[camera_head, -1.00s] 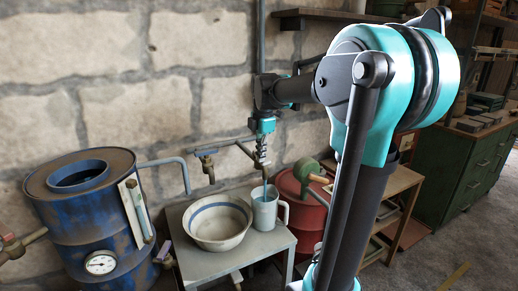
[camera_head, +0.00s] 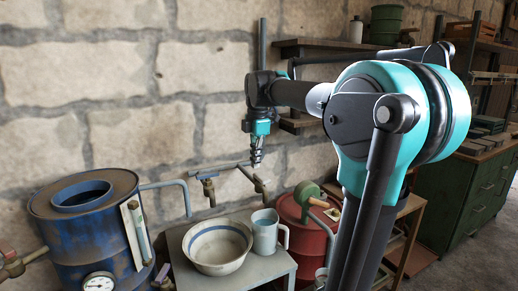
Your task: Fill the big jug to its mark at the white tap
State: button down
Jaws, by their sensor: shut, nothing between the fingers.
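A pale grey jug (camera_head: 264,237) with a handle on its right stands upright on a small grey table (camera_head: 245,277), below the right-hand brass tap (camera_head: 258,184). No stream shows between that tap and the jug now. Its fill level and mark cannot be made out. A second brass tap (camera_head: 208,190) is to the left, above the bowl; I cannot tell either as white by colour. My gripper (camera_head: 256,164) is shut and empty, pointing down just above the right-hand tap. I cannot tell whether it touches the tap.
A wide bowl (camera_head: 217,252) with a blue band stands left of the jug. A blue drum (camera_head: 85,235) is at the left with a bent pipe (camera_head: 172,184). A red drum (camera_head: 304,232) stands right of the jug. Wall shelves are behind my arm.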

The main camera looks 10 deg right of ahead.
jog(key=r, duration=0.2)
jog(key=s+r, duration=0.1)
jog(key=r, duration=0.2)
jog(key=shift+s+d+r, duration=0.15)
jog(key=shift+d+r, duration=0.05)
jog(key=shift+r, duration=0.05)
dwell(0.7)
jog(key=s+d+f+m+t, duration=0.1)
jog(key=s+d+f+m, duration=0.1)
jog(key=s+f+m, duration=0.4)
jog(key=s+d+f+m+t, duration=0.1)
jog(key=s+f+m, duration=0.6)
jog(key=f, duration=1)
jog(key=s+d+f+m+t, duration=0.1)
jog(key=s+d+f+m, duration=0.2)
jog(key=f, duration=0.9)
jog(key=s+m, duration=0.3)
jog(key=m, duration=0.2)
jog(key=shift+s+f+m, duration=0.15)
jog(key=shift+f+m, duration=0.1)
jog(key=shift+m, duration=0.05)
